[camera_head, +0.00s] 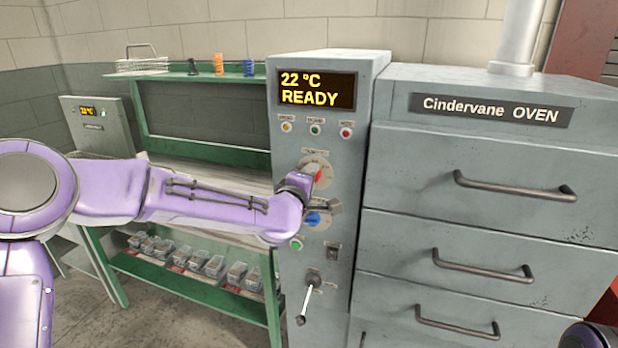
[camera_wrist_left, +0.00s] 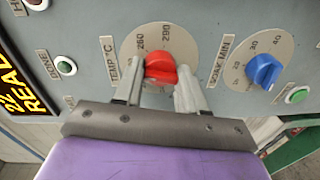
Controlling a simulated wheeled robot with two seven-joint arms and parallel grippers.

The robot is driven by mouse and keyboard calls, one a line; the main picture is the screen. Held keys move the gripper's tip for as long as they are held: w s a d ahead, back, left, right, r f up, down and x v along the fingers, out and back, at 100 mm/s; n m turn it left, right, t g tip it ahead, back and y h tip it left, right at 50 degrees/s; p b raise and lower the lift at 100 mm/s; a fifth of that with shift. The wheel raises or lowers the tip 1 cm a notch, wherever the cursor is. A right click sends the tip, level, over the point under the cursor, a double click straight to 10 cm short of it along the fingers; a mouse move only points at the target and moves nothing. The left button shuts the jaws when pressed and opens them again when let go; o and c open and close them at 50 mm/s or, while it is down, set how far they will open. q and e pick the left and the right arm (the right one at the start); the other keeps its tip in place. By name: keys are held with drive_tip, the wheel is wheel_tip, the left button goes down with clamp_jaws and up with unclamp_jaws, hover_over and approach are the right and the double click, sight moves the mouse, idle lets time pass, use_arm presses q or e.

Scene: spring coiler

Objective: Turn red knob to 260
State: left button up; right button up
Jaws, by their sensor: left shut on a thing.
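The red knob (camera_wrist_left: 160,66) sits on a round beige temperature dial (camera_wrist_left: 190,45) on the grey control panel. My left gripper (camera_wrist_left: 160,82) is shut on the red knob, one finger on each side. In the head view only a bit of the red knob (camera_head: 318,174) shows past my left gripper (camera_head: 308,182). The display (camera_head: 316,90) reads 22 °C READY. My right gripper is not in view.
A blue knob (camera_wrist_left: 263,70) on the soak dial is close beside the gripper. A green button (camera_head: 296,244) and a lever (camera_head: 308,296) are lower on the panel. Oven drawers with handles (camera_head: 515,187) stand right. A green bench (camera_head: 145,130) stands left.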

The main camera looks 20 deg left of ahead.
use_arm(q)
drive_tip(key=shift+r+m+y+p, duration=0.1)
drive_tip(key=shift+m+y+p, duration=0.3)
drive_tip(key=shift+m, duration=3.2)
drive_tip(key=o, duration=1)
drive_tip(key=shift+d, duration=0.1)
drive_tip(key=s+b, duration=0.2)
drive_tip(key=s, duration=0.8)
drive_tip(key=shift+s+d+r+b, duration=0.1)
drive_tip(key=shift+s+b, duration=0.15)
drive_tip(key=shift+b, duration=0.15)
